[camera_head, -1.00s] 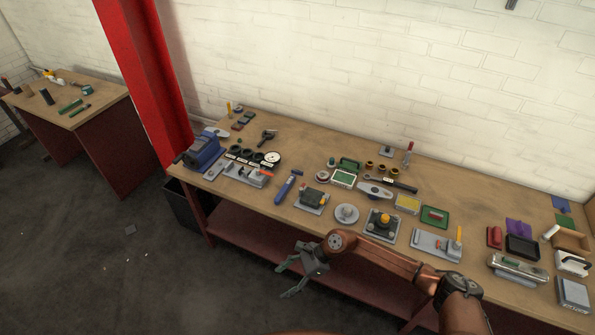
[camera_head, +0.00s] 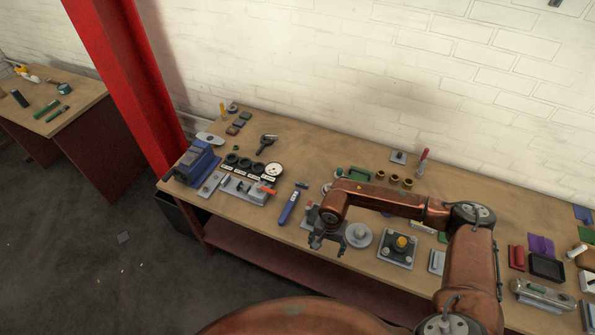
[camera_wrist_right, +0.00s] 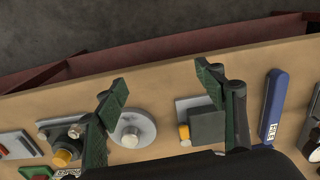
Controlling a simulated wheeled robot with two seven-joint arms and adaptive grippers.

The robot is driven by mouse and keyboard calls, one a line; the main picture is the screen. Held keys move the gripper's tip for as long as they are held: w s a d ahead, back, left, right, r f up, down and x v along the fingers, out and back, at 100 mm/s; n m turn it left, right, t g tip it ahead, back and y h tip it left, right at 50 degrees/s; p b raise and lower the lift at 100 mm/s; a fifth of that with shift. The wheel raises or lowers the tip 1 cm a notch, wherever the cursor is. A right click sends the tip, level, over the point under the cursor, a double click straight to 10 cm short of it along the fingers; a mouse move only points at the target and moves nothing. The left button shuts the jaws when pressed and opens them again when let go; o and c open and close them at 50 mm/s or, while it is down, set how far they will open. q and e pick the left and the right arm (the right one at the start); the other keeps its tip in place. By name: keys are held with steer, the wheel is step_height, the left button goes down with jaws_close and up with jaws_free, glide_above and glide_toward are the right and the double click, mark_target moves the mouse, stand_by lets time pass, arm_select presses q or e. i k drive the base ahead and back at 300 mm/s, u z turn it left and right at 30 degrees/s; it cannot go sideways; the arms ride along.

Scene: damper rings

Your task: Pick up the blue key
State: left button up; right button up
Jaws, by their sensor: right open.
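A long blue tool (camera_head: 290,206) with a white label lies on the workbench, left of my right gripper; I cannot tell for sure that it is the blue key. In the right wrist view it shows at the right (camera_wrist_right: 272,105), outside the fingers. My right gripper (camera_head: 327,243) is over the bench's front edge, partly hidden by its own arm. In the right wrist view its two green fingers (camera_wrist_right: 162,82) are spread apart with nothing held between them. My left gripper is not in view.
A grey round disc (camera_head: 358,235) and a plate with a yellow knob (camera_head: 399,248) lie right of the gripper. A blue vice (camera_head: 196,162) and a clamp plate (camera_head: 243,190) stand at the left. Bare bench top (camera_head: 312,165) shows behind the blue tool.

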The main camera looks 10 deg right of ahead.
mark_target(299, 183)
steer(key=i, duration=1.2)
